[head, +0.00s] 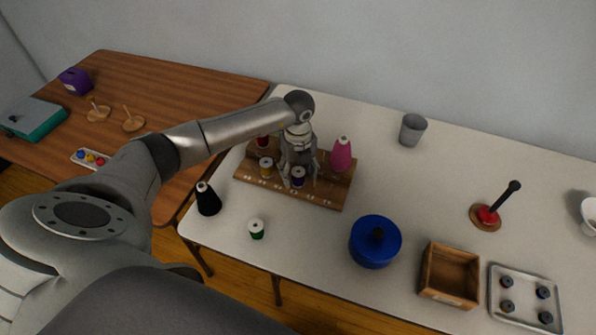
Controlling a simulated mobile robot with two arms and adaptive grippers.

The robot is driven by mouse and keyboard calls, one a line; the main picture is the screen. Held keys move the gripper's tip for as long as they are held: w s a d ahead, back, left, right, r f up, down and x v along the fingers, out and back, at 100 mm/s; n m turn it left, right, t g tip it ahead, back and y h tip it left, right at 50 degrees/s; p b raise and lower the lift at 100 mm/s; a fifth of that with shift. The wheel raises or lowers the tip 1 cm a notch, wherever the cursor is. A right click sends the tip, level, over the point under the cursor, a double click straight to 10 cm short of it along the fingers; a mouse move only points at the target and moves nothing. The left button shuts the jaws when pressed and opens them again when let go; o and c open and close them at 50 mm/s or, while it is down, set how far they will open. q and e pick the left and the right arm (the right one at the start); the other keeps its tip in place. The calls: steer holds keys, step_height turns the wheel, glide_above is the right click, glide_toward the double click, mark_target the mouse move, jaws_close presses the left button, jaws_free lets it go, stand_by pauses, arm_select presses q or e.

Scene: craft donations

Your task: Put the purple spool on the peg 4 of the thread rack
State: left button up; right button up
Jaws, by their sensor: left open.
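The thread rack (325,194) is a wooden board with small marks along its front edge, on the white table. The purple spool (298,178) is at the rack's front row, near the middle; the number of its place cannot be read. My left gripper (299,181) points down over the rack, open, with its fingers on either side of the purple spool. The gripper and wrist hide part of the rack behind, so peg 4 cannot be made out. My right gripper is not in view.
A wooden box (449,274) is further right.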

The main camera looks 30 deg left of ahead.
arm_select(q)
step_height(320, 180, up, 12)
stand_by(0.6)
